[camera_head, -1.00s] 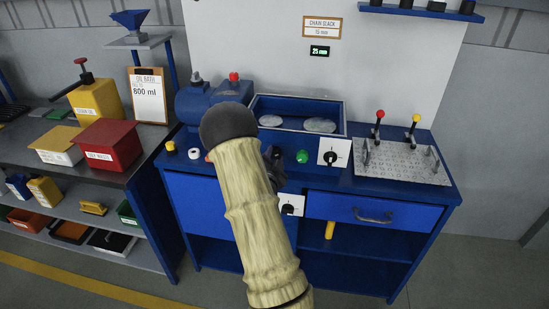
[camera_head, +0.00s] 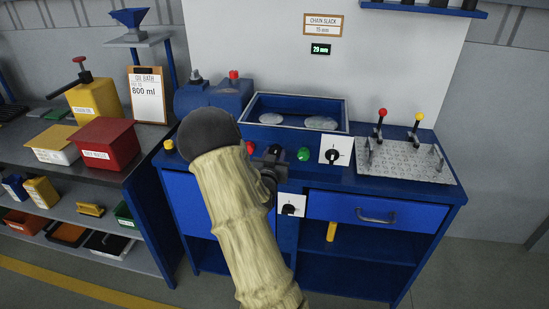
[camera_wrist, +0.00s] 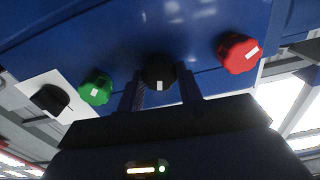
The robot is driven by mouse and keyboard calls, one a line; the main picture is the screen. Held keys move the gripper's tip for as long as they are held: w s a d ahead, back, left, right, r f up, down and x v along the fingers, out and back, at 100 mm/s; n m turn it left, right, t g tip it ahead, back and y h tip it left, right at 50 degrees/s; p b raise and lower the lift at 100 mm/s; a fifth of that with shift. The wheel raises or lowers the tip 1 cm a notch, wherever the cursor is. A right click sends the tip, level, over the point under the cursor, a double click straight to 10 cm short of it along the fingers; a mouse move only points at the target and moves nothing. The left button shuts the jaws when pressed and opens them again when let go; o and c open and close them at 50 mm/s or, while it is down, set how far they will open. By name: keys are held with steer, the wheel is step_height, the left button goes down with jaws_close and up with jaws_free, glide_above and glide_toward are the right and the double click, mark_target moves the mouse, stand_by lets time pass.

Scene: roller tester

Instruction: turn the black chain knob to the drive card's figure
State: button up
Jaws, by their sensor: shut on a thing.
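The black chain knob (camera_wrist: 159,72) shows in the wrist view with a white mark at its lower edge. My gripper (camera_wrist: 161,92) is shut on it, one finger on each side. In the head view my gripper (camera_head: 270,162) is at the bench front, and the knob is hidden there.
A green knob (camera_wrist: 95,88) and a red knob (camera_wrist: 238,53) flank the black one. A dial on a white plate (camera_head: 335,151) is to the right, another (camera_head: 291,205) lower. The blue tray (camera_head: 296,108) stands behind.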

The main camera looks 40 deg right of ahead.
steer(key=shift+a+f+n, duration=0.1)
steer(key=shift+f+n, duration=0.05)
steer(key=shift+n, duration=1.45)
steer(key=o, duration=1)
steer(key=v, duration=0.4)
steer(key=p+v, duration=0.1)
steer(key=v, duration=0.3)
steer(key=p+v, duration=0.1)
steer(key=v, duration=0.3)
steer(key=shift+r, duration=0.35)
